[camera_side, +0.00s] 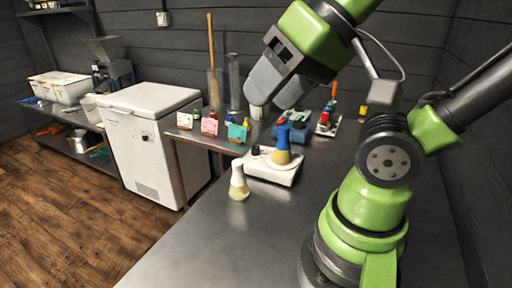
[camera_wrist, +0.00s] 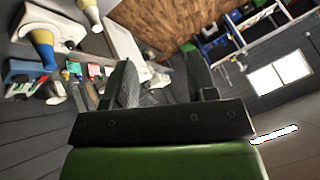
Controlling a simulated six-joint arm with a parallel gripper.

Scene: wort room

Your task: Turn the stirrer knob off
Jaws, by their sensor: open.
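The stirrer (camera_side: 270,174) is a low white box on the metal bench, and a flask of yellow liquid with a blue top (camera_side: 283,146) stands on it. The stirrer is also at the upper left of the wrist view (camera_wrist: 55,14), beside the same flask (camera_wrist: 42,48).
A second flask with pale yellow liquid (camera_side: 239,182) stands on the bench just left of the stirrer. A blue rack (camera_side: 297,130) and a small stand with coloured parts (camera_side: 326,124) are behind it. A white chest (camera_side: 150,140) stands left. The bench front is clear.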

